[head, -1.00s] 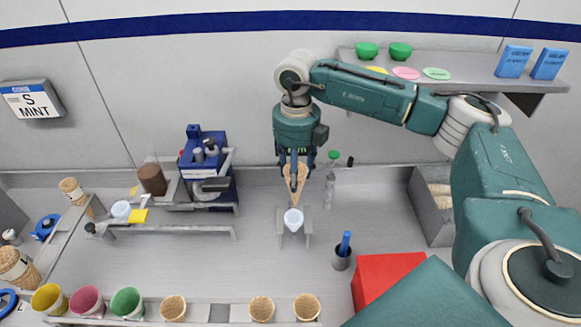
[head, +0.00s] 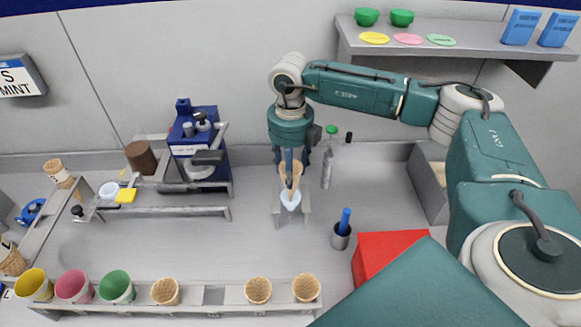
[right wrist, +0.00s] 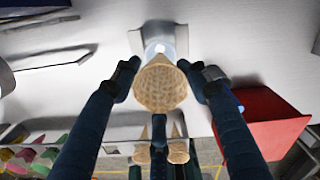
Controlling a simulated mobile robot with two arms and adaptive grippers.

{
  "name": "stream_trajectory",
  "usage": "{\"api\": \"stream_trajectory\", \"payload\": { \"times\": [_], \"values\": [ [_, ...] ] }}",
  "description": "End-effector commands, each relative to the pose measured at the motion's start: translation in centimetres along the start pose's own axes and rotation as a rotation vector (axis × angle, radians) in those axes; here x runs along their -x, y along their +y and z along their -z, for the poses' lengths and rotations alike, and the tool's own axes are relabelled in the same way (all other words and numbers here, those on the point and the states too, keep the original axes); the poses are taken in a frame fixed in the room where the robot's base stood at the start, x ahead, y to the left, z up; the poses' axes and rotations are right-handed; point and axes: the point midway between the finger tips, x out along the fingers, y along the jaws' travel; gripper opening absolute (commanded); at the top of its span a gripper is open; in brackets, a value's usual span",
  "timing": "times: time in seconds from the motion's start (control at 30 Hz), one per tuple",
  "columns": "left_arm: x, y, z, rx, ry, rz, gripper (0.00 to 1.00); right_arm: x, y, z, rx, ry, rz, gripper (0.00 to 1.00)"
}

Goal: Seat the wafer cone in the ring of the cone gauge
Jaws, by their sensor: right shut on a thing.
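The tan wafer cone (head: 295,181) points tip down in the head view. My right gripper (head: 289,182) is shut on it, with dark fingers around its wide upper part. In the right wrist view the cone (right wrist: 160,88) shows its woven side and sits between the fingers of the right gripper (right wrist: 163,75). The cone gauge (head: 290,202), a white ring piece on a grey stand, is directly below. The cone's tip overlaps the white part in both views; how deep it sits is hidden. My left gripper is out of view.
A clear bottle (head: 327,165) with a green cap stands right of the gauge. A grey cup with a blue item (head: 342,235) and a red box (head: 385,255) are nearer on the right. A front rack (head: 215,297) holds cones and coloured cups.

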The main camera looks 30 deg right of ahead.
Motion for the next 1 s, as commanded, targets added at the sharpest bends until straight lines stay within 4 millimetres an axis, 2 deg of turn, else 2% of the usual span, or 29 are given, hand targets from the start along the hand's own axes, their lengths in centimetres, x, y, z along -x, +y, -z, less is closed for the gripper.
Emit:
{"api": "stream_trajectory", "payload": {
  "times": [0.1,0.43,0.6,1.0],
  "values": [
    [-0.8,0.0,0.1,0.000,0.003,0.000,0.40,-1.3,0.0,0.0,0.000,0.000,0.000,0.34],
    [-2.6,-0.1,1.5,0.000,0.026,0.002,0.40,-4.0,0.0,0.0,0.000,0.000,0.000,0.34],
    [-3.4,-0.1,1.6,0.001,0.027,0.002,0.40,-5.1,0.0,0.0,0.001,-0.001,0.000,0.34],
    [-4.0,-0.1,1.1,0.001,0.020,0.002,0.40,-5.9,0.0,0.0,0.001,-0.001,0.000,0.34]
  ]
}}
